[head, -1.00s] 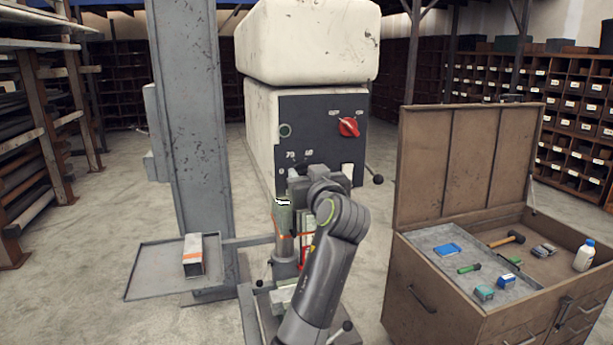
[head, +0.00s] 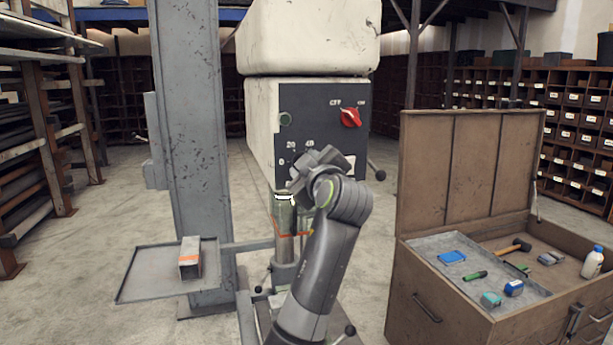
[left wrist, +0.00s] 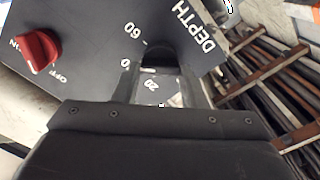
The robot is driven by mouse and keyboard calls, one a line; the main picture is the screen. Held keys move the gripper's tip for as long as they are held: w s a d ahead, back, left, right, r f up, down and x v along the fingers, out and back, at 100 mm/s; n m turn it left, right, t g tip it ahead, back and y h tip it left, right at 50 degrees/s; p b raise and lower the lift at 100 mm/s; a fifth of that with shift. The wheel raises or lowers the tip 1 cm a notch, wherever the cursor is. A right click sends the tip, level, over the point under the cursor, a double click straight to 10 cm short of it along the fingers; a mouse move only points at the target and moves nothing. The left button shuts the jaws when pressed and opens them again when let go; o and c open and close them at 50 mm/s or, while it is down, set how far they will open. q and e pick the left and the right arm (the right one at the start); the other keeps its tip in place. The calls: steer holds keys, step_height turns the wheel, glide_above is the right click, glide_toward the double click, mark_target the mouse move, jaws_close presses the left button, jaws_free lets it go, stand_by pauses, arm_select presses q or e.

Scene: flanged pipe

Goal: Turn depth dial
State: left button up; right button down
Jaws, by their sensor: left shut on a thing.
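The machine head's dark front panel (head: 325,100) carries white scale marks, with 20, 40 and 0 readable in the head view. My right gripper is out of view.
A red OFF/ON switch (head: 350,118) and a green round button (head: 285,119) sit above the dial. A black-knobbed lever (head: 380,174) sticks out at right. The grey column (head: 195,130) stands left, with a tray (head: 140,285) holding a metal tube. An open tool chest (head: 440,290) stands right.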

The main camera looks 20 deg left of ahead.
arm_select(q)
steer(key=shift+n+b, duration=3.45)
steer(key=shift+n, duration=4.25)
steer(key=shift+r, duration=0.1)
steer(key=o, duration=1)
steer(key=shift+w+f, duration=0.15)
steer(key=shift+f, duration=0.1)
